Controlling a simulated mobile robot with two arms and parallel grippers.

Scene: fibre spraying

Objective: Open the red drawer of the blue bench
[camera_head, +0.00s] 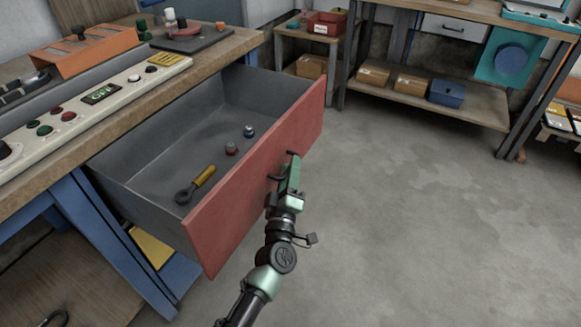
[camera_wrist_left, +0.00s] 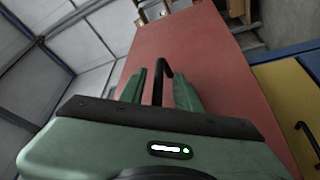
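The red drawer (camera_head: 235,205) of the blue bench (camera_head: 100,240) stands pulled well out, its grey inside in plain view. In the left wrist view, the fingers (camera_wrist_left: 160,88) stand apart on either side of the black handle (camera_wrist_left: 159,82), with red front showing in the gaps. My right gripper is not in view.
The bench top carries a control panel (camera_head: 95,105) and an orange unit (camera_head: 85,50). Shelving with boxes (camera_head: 410,83) stands at the back. The grey floor (camera_head: 430,220) right of the drawer is clear.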

